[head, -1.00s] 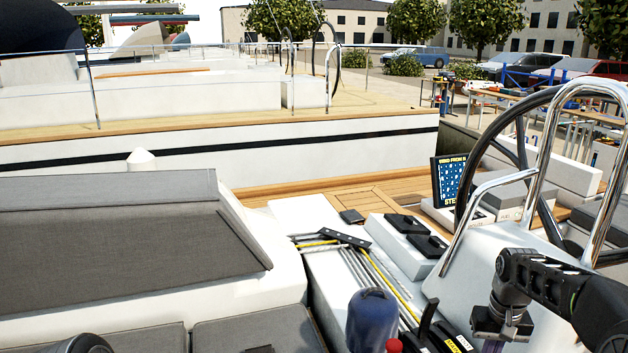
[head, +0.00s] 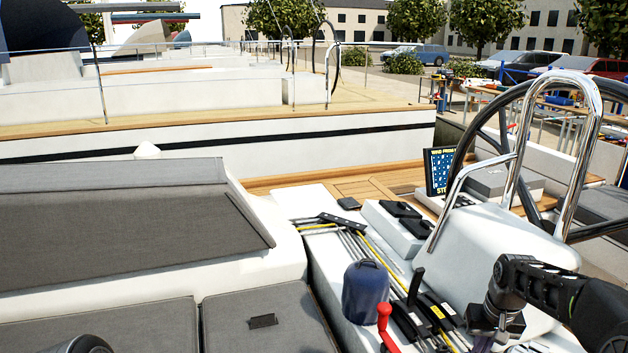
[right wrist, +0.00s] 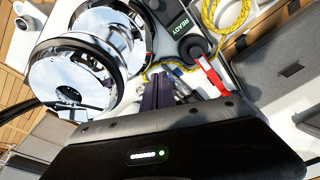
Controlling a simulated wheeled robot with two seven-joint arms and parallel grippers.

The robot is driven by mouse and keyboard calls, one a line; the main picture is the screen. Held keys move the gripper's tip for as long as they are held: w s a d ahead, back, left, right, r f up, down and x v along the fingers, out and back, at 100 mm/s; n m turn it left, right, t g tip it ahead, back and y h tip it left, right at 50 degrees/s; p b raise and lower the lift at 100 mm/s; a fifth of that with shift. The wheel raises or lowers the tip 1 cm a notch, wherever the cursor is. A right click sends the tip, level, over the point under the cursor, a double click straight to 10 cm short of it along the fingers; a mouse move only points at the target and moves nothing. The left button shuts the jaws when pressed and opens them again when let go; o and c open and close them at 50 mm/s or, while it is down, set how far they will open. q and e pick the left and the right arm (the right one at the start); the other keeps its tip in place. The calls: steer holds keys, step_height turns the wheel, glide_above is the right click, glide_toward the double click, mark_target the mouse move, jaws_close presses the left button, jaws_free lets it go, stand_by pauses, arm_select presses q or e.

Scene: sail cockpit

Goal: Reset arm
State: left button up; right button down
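My right arm comes in from the lower right in the head view. Its gripper (right wrist: 160,92) shows in the right wrist view as narrow purple fingers close together, with nothing seen between them. The fingers point towards the cockpit equipment, near a chrome winch (right wrist: 92,58) and a red handle (right wrist: 212,78); I cannot tell if they touch anything. In the head view the right fingertips are mostly cut off by the lower edge. Only a dark rounded part of my left arm shows at the lower left; my left gripper is out of view.
A blue covered winch (head: 368,292), a red handle (head: 384,318) and black rope clutches (head: 425,318) lie left of my right arm. A steering wheel (head: 478,150) and chrome rail (head: 592,110) stand behind it. Grey seats (head: 262,318) fill the lower left.

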steer(key=s+a+f+t+y, duration=0.1)
steer(key=s+a+f, duration=0.1)
steer(key=a+f, duration=0.65)
steer(key=s+a+f+t+y, duration=0.1)
steer(key=s+a+f, duration=0.1)
steer(key=a+f, duration=0.65)
steer(key=s+a+f+g, duration=0.1)
steer(key=s+a+f, duration=0.3)
steer(key=s, duration=0.5)
steer(key=s+a+f+g+y, duration=0.1)
steer(key=s+a+f, duration=0.3)
steer(key=s, duration=0.5)
steer(key=s+a+f+g+y, duration=0.1)
steer(key=s+a+f, duration=0.3)
steer(key=s+a, duration=0.2)
steer(key=s, duration=0.2)
steer(key=shift+s+n, duration=0.4)
